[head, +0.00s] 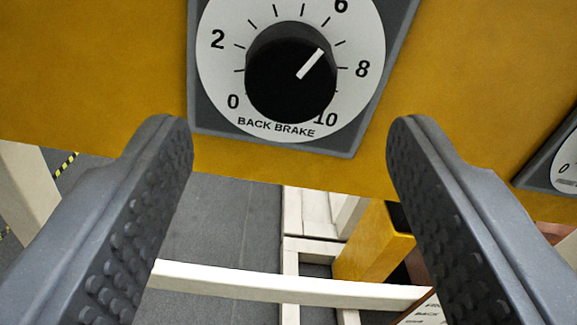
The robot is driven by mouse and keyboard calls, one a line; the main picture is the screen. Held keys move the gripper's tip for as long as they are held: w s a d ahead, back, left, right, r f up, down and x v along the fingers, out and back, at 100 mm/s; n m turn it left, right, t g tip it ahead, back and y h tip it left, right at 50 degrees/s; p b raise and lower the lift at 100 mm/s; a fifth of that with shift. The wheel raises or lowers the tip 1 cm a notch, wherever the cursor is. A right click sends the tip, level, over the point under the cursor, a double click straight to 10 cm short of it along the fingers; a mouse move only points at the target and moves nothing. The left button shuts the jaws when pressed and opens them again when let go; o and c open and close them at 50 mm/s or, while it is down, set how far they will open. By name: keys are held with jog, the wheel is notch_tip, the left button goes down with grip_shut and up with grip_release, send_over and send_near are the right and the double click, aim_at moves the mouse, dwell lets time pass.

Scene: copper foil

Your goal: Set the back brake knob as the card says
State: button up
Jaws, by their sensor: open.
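The back brake knob (285,85) is a round black knob with a white pointer line, on a white dial marked "BACK BRAKE" (213,65). Its pointer is turned to the upper right, between 6 and 8, at about 7. My gripper (288,135) is open, one finger low on each side of the dial. Nothing is between the fingers, and they appear apart from the knob. A white card (428,312) with print shows at the bottom right, behind the right finger. It is cut off by the frame, and its setting cannot be read.
The dial sits on a dark plate on a yellow panel (100,60). Part of another dial (566,165) shows at the right edge. Below the panel are white frame bars (250,283), a yellow block (372,245) and grey floor (215,225).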

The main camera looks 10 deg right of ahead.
jog(key=s+b, duration=0.1)
jog(key=s, duration=0.8)
jog(key=shift+s, duration=0.25)
jog(key=shift+w+b, duration=0.1)
jog(key=shift+b, duration=0.2)
jog(key=shift+a+r+m+g+b, duration=0.15)
jog(key=shift+r+m+g+b, duration=0.5)
jog(key=shift+b, duration=1.15)
jog(key=shift+a+r+m+g+b, duration=0.15)
jog(key=shift+r+m+g+b, duration=0.45)
jog(key=shift+b, duration=1.2)
